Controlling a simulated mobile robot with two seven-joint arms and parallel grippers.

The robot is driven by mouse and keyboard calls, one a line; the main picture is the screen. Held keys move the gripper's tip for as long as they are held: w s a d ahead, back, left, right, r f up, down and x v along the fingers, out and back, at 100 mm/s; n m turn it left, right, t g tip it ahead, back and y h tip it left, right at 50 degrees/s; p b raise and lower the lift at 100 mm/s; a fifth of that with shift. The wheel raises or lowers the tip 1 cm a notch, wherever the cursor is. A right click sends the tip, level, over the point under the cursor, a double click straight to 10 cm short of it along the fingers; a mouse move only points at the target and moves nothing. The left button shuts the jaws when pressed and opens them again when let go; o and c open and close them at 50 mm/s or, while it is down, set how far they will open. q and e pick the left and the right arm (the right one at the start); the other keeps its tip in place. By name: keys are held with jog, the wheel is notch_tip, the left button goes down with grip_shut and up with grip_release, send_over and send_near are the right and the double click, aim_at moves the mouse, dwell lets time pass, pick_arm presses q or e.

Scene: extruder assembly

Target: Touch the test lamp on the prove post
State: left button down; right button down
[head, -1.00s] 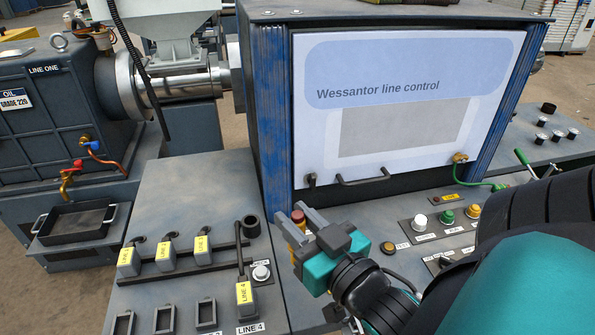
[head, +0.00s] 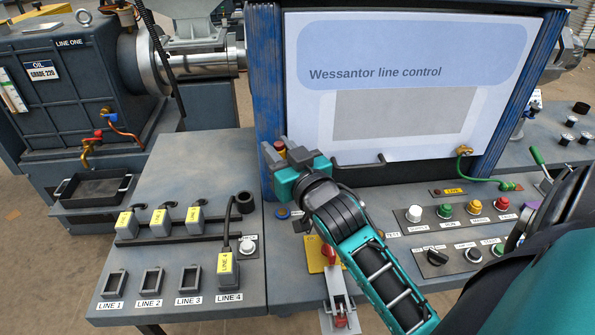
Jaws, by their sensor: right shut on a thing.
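My right gripper (head: 273,152) is over the desk in front of the panel's lower left corner. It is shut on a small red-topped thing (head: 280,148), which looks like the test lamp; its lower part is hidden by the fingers. To the left, a small white-topped post (head: 247,245) stands on a dark base beside the LINE 4 plug (head: 229,262). It may be the prove post, but its label is too small to read surely. The gripper is well above and behind it, apart from it. My left gripper is not in view.
Three yellow-tagged plugs (head: 160,220) sit in a row behind empty sockets (head: 151,282). The back of the left desk is clear.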

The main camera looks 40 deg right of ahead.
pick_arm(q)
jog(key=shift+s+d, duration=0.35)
pick_arm(e)
jog(key=shift+w+d+r, duration=0.4)
jog(key=shift+w+d, duration=0.05)
jog(key=shift+w, duration=0.2)
